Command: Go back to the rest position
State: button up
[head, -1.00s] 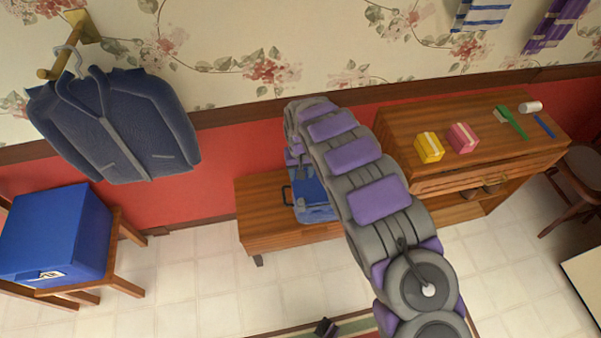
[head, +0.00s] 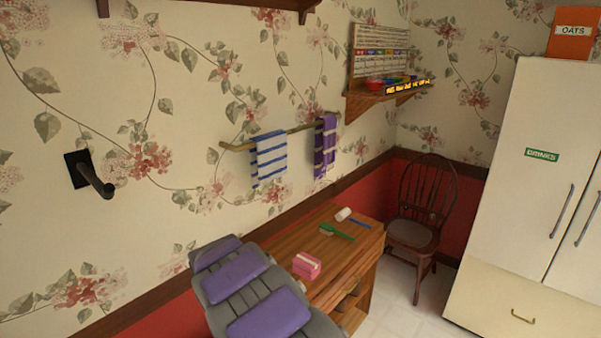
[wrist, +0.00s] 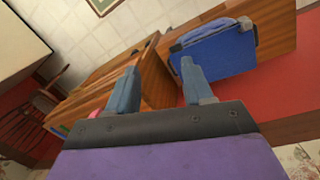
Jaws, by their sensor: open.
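My gripper (wrist: 161,88) shows in the wrist view with its two fingers spread apart and nothing between them. It is out of frame in the head view, where only my purple and grey arm crosses the bottom. Beyond the right finger, a blue bag (wrist: 222,52) lies on a wooden bench (wrist: 276,32). I cannot tell from this view how far the finger is from the bag. Beyond the left finger is a wooden cabinet (wrist: 156,78).
The wooden cabinet also shows in the head view (head: 348,262), with a pink box (head: 306,265) and a green brush (head: 337,232) on top. A chair (head: 418,215) and a white fridge (head: 520,210) stand right. Towels (head: 270,158) hang on the wall.

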jog(key=s+d+r+m, duration=0.1)
jog(key=s+d+r, duration=0.3)
jog(key=d, duration=0.3)
jog(key=s+d+r+m+g, duration=0.1)
jog(key=s+d+r+m, duration=0.1)
jog(key=s+d+r, duration=0.4)
jog(key=s+d+r+m, duration=0.1)
jog(key=s+d+r, duration=0.15)
jog(key=d, duration=0.65)
jog(key=s+d+m, duration=0.1)
jog(key=s+d, duration=0.2)
jog(key=s, duration=0.7)
jog(key=s+d+g+y, duration=0.1)
jog(key=s+d, duration=0.2)
jog(key=s, duration=0.8)
jog(key=shift+s+r+m+y, duration=0.15)
jog(key=shift+m+y, duration=0.15)
jog(key=shift+m, duration=0.1)
